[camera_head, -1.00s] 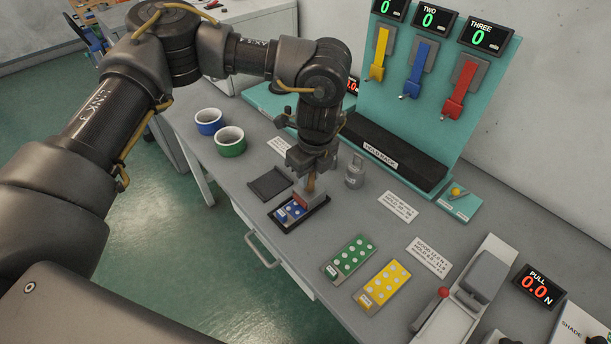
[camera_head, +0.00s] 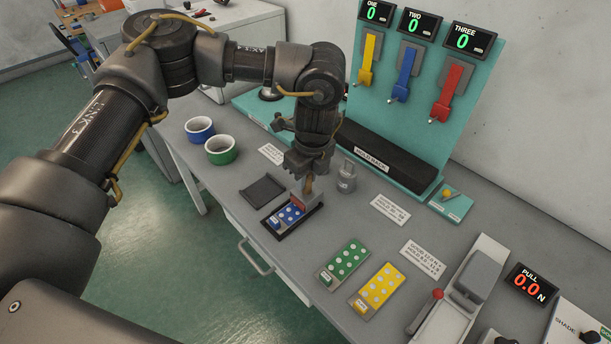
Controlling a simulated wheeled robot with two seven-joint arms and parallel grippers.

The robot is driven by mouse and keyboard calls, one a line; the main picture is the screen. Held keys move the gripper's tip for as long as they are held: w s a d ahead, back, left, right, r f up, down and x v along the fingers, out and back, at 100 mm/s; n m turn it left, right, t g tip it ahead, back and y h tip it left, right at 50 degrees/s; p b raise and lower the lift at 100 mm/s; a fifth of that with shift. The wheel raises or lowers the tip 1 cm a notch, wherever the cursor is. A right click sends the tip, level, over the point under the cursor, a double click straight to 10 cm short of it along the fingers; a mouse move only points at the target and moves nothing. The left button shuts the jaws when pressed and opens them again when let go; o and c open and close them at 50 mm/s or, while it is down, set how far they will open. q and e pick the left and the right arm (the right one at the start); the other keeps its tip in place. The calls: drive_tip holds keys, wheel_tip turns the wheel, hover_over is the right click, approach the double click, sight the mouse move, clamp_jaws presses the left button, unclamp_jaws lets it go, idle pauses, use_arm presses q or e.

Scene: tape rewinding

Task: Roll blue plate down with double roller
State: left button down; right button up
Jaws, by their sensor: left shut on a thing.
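The blue plate (camera_head: 287,215) with pale dots lies in a dark tray (camera_head: 275,234) near the front edge of the bench. My left gripper (camera_head: 308,182) points down over the right end of this plate. It is shut on the handle of a small roller tool (camera_head: 299,201), of which a reddish part shows at the plate's right end. Whether the roller touches the plate is hard to tell, and its underside is hidden. My right gripper does not show.
A green plate (camera_head: 343,264) and a yellow plate (camera_head: 377,291) lie to the right. A grey weight (camera_head: 347,176) stands close right of my gripper.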

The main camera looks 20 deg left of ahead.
use_arm(q)
drive_tip(key=shift+s+a+p, duration=0.4)
drive_tip(key=shift+s+a, duration=0.05)
drive_tip(key=shift+s, duration=0.4)
drive_tip(key=shift+r, duration=0.1)
